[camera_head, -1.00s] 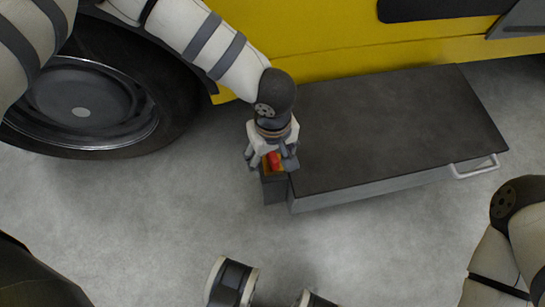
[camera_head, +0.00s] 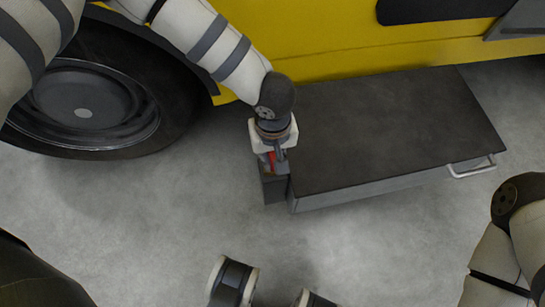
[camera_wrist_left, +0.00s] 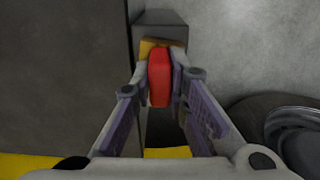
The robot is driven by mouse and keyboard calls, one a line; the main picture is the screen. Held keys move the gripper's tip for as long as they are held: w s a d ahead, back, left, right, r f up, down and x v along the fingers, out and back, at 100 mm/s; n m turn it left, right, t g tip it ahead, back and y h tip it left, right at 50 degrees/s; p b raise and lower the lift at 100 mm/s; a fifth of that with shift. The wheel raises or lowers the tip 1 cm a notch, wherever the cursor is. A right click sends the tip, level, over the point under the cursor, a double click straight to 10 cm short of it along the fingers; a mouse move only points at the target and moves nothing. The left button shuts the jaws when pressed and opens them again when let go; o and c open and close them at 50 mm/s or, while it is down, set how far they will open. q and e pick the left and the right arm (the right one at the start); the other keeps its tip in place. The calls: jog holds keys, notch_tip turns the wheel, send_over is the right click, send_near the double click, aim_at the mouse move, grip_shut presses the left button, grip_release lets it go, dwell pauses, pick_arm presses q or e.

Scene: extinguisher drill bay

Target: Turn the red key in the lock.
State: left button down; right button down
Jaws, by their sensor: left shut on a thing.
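The red key (camera_head: 271,161) is at the top of a small dark grey box (camera_head: 274,189) at the left end of the long dark bench. My left gripper (camera_head: 274,158) comes down over it from above. In the left wrist view, the red key (camera_wrist_left: 160,78) stands upright in the picture between my left gripper's fingertips (camera_wrist_left: 162,80), which are shut on it. A strip of the yellow lock face (camera_wrist_left: 161,44) shows behind the key, on the grey box (camera_wrist_left: 161,22). The keyhole is hidden.
The dark-topped bench (camera_head: 390,130) stands right beside the box, with a white handle (camera_head: 472,167) at its right end. A yellow vehicle (camera_head: 330,50) is behind, its black-tyred wheel (camera_head: 85,105) at left. The grey floor (camera_head: 150,220) in front is largely clear.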

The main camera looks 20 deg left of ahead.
pick_arm(q)
jog(key=m, duration=0.5)
jog(key=shift+r, duration=0.1)
jog(key=m, duration=0.7)
jog(key=shift+p, duration=0.35)
jog(key=m, duration=0.7)
jog(key=c, duration=2)
grip_release()
jog(key=shift+m, duration=0.8)
jog(key=o, duration=0.5)
